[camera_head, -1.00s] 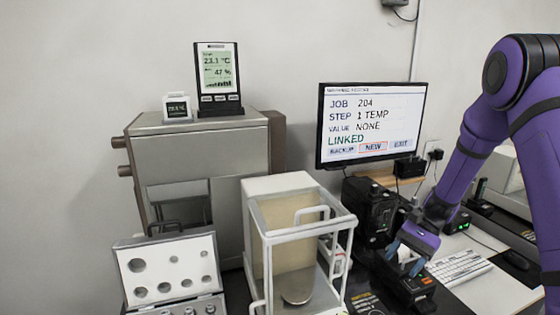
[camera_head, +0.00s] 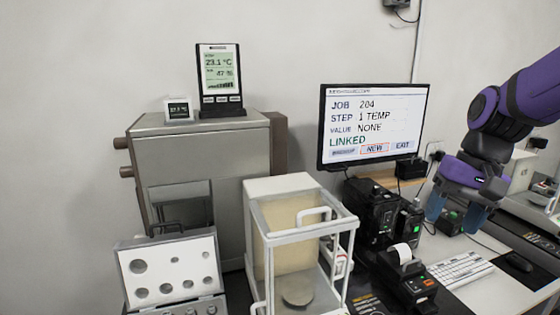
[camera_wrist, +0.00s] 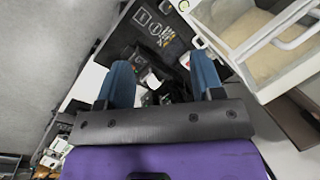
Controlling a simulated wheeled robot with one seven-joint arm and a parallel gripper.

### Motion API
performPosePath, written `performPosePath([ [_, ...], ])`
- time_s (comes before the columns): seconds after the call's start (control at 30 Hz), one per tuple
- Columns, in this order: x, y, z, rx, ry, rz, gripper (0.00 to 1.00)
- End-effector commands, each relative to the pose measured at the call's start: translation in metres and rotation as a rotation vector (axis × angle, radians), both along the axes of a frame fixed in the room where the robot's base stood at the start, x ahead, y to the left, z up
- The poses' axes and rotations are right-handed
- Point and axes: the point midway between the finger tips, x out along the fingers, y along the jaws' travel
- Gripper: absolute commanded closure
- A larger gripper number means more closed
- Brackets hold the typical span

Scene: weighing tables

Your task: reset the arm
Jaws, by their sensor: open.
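My purple arm comes in from the right in the head view. My gripper (camera_head: 457,212) hangs with its blue fingers pointing down, above the bench to the right of the monitor. It is open, with nothing between the fingers. In the wrist view the two blue fingers (camera_wrist: 162,85) stand apart, and black devices on the bench show below and between them.
A monitor (camera_head: 372,120) reads JOB 204, STEP 1 TEMP, VALUE NONE, LINKED. A glass-sided balance (camera_head: 262,187), a small printer (camera_head: 408,280), a keyboard (camera_head: 460,268) and a weight case (camera_head: 168,262) crowd the bench. A thermometer display (camera_head: 220,75) stands on a grey cabinet (camera_head: 200,135).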

Motion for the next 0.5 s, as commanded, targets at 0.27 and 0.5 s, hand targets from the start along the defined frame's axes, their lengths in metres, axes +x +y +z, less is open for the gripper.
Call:
performPosePath([
  [0.27, -0.052, 0.0, 0.034, -0.115, -0.213, 0.097, 0.39],
  [0.5, -0.094, -0.002, 0.051, -0.213, -0.388, 0.17, 0.39],
])
